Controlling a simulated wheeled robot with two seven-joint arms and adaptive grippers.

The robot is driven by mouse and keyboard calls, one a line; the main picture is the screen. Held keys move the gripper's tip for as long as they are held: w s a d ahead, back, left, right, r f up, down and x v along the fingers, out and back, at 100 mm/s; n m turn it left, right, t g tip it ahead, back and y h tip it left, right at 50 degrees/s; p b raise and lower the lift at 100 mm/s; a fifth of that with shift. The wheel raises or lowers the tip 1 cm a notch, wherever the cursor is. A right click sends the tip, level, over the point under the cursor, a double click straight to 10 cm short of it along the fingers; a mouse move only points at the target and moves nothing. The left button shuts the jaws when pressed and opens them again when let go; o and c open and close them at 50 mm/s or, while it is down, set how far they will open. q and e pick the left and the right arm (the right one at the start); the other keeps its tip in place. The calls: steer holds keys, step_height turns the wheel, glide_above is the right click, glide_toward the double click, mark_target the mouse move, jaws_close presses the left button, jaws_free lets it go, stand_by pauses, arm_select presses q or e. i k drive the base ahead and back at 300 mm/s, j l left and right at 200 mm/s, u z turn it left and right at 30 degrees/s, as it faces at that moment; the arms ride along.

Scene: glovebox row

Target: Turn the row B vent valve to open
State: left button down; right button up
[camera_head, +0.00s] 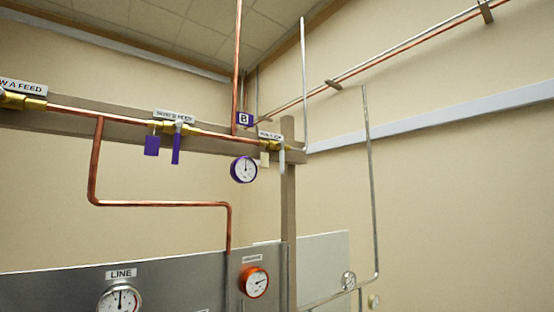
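A small brass valve (271,145) sits near the right end of the copper pipe, under a white label (270,135) too small to read surely. A pale lever (282,158) hangs down from it, and a beige tag (264,159) hangs beside the lever. I cannot tell for sure that this is the row B vent valve. Another brass valve (165,127) to the left has a purple lever (176,149) pointing down and a purple tag or lock (151,145). Neither gripper is in view.
A purple-rimmed gauge (244,169) hangs below the pipe. A brass valve labelled A FEED (22,101) is at the left edge. Below are a grey panel (170,284), a LINE gauge (119,298) and an orange gauge (254,282). A post (288,210) stands right of centre.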

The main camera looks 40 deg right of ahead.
mark_target(282, 143)
steer(key=z, duration=1.3)
